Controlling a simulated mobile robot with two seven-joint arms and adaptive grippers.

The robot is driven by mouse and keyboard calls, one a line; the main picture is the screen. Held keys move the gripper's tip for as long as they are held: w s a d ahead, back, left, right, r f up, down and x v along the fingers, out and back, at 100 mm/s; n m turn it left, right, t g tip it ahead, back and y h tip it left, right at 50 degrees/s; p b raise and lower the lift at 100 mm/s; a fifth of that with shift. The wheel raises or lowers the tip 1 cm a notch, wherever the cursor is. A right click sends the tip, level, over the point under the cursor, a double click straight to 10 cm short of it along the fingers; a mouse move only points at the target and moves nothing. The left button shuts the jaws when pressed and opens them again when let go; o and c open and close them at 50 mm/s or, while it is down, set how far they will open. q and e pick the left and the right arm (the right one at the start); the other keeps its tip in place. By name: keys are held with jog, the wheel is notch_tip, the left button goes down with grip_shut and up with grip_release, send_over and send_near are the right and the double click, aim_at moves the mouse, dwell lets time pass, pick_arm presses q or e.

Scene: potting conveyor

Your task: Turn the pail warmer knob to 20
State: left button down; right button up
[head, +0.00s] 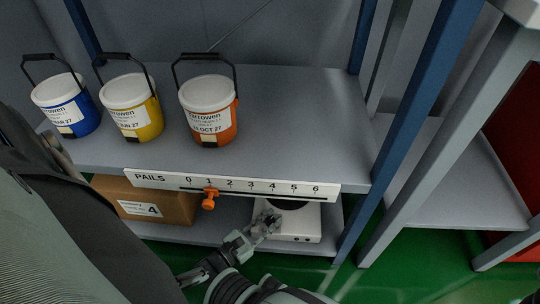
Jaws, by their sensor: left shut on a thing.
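The pail warmer (304,222) is a white box with a dark round top plate. It sits on the lower shelf, below the right part of the PAILS strip. My left gripper (267,222) reaches in from below and is at the left front of the warmer, shut on its knob. The fingers hide the knob, so I cannot read its setting. Small dark marks show on the warmer's front face, right of the gripper. My right gripper is not in view.
A blue pail (64,105), a yellow pail (130,107) and an orange pail (208,109) stand on the upper shelf (300,120). The PAILS strip (330,190) has an orange slider (209,199) near 1. A cardboard box (150,205) marked 4 sits lower left.

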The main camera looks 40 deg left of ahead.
pick_arm(q)
jog(key=shift+a, duration=0.1)
jog(key=c, duration=1.3)
grip_release()
jog(key=shift+s, duration=0.1)
jog(key=s+a, duration=0.2)
jog(key=s, duration=0.9)
jog(key=shift+s, duration=0.35)
jog(key=shift+a, duration=0.1)
